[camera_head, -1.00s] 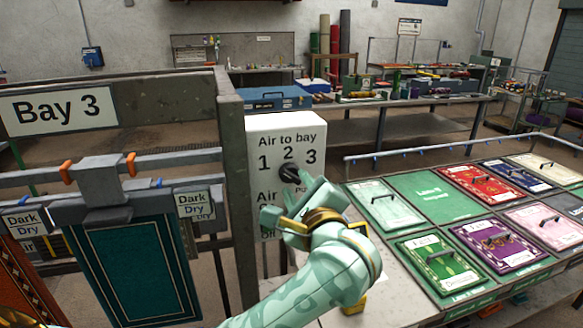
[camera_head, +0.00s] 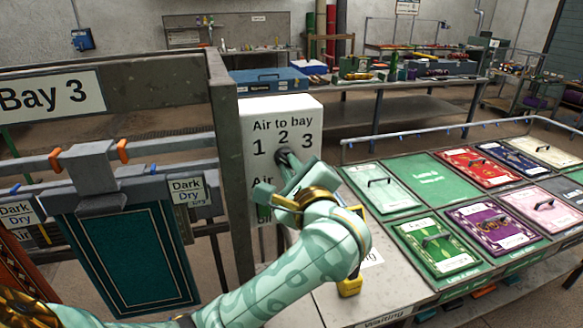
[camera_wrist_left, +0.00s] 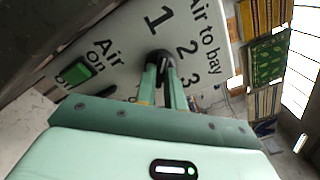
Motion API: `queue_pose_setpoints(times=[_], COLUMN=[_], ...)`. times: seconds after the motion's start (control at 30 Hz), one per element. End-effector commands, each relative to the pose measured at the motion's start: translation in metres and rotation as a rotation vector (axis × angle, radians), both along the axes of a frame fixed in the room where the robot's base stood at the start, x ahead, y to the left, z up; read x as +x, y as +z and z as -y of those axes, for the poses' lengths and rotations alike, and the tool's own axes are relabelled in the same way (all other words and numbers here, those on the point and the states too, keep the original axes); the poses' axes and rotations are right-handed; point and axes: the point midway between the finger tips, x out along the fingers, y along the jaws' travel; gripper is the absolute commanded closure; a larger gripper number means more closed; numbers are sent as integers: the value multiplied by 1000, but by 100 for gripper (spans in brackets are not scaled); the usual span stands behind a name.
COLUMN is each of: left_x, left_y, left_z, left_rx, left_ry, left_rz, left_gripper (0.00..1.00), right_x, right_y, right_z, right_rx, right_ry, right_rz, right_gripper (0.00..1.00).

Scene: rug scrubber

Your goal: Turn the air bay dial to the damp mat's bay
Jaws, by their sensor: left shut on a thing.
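The white air panel (camera_head: 252,105) reads "Air to bay" with 1, 2 and 3 over a black dial (camera_head: 282,154). In the left wrist view the dial (camera_wrist_left: 161,59) sits between my fingertips. My left gripper (camera_head: 287,165), which also shows in the left wrist view (camera_wrist_left: 166,70), is shut on the dial. The gripper partly hides the dial, and I cannot tell surely which number it points to. A dark teal mat (camera_head: 130,258) hangs upright under the Bay 3 sign (camera_head: 50,95). The tag (camera_head: 187,190) beside it reads "Dark" and "Dry". My right gripper is out of view.
A green button (camera_wrist_left: 74,73) marked "Air on" sits low on the panel, near my gripper. A grey post (camera_head: 228,180) stands close left of the panel. A bench with several small mats, one purple (camera_head: 490,228), stands at the right.

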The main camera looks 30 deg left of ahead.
Motion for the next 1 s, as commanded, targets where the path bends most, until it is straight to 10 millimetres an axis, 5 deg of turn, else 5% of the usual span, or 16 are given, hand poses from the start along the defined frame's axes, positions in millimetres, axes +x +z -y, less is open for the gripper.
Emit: queue_pose_setpoints(times=[0.47, 1.0], left_x=[0, -1], left_y=[1, 2], left_z=[0, 0], left_rx=[219, 552], left_ry=[1, 0], left_rz=[-264, -657], left_gripper=[100, 100], right_x=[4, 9], right_y=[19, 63], right_z=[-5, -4], right_rx=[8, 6], right_ry=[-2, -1], right_rz=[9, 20], right_gripper=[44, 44])
